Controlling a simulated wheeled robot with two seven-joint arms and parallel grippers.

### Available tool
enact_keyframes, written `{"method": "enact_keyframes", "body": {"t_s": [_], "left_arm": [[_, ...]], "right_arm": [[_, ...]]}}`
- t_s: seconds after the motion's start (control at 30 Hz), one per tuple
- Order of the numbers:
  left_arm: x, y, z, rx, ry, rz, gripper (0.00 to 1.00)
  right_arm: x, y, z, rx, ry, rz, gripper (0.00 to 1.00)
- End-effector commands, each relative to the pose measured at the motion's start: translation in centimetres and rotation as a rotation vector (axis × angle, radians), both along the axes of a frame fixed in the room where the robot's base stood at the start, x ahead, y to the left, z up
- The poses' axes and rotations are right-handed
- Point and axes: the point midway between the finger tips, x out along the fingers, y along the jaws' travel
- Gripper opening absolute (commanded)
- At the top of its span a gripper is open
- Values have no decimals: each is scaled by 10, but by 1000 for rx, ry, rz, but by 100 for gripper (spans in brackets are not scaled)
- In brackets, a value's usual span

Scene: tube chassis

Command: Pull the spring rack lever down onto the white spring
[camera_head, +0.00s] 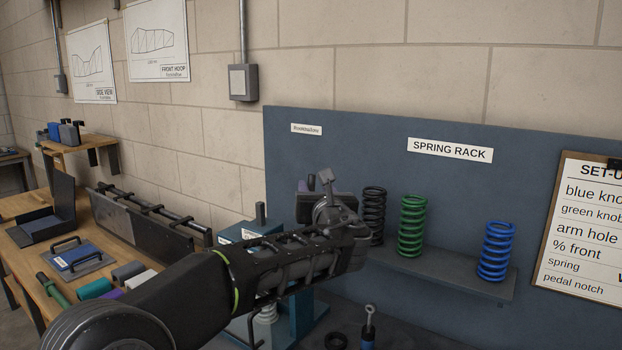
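My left arm reaches in from the lower left, and my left gripper (327,188) is at its far end, in front of the blue-grey panel. Its finger gap is not clear, so I cannot tell whether it is open or holds anything. A blue press-like stand (302,316) is behind and below my forearm, mostly hidden. A white coil (266,314), likely the white spring, shows just under the forearm in that stand. I cannot pick out the lever; the gripper and arm cover the stand's upper part. My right gripper is not in view.
Black (374,213), green (412,225) and blue (496,250) springs stand on a shelf (450,276) right of the gripper. The SPRING RACK sign (450,150) is above. A clipboard (585,235) hangs at right. A wooden bench (110,243) with several parts is at left.

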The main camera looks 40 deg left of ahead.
Motion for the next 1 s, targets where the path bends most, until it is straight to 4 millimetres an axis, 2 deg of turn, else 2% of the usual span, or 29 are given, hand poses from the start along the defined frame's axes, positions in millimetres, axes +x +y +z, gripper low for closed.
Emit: {"method": "enact_keyframes", "body": {"t_s": [0.17, 0.4, 0.6, 0.9, 1.0], "left_arm": [[10, 11, 1, -1, 2, 2, 38], [36, 38, 2, -2, 2, 2, 38], [51, 53, 1, -1, 1, 0, 38], [53, 55, 0, 0, 0, 0, 38], [53, 55, 0, 0, 0, 0, 31]], "right_arm": [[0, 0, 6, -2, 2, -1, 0], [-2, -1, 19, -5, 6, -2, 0], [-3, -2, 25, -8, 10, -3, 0], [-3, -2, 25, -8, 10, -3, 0], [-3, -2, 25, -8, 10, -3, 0]]}}
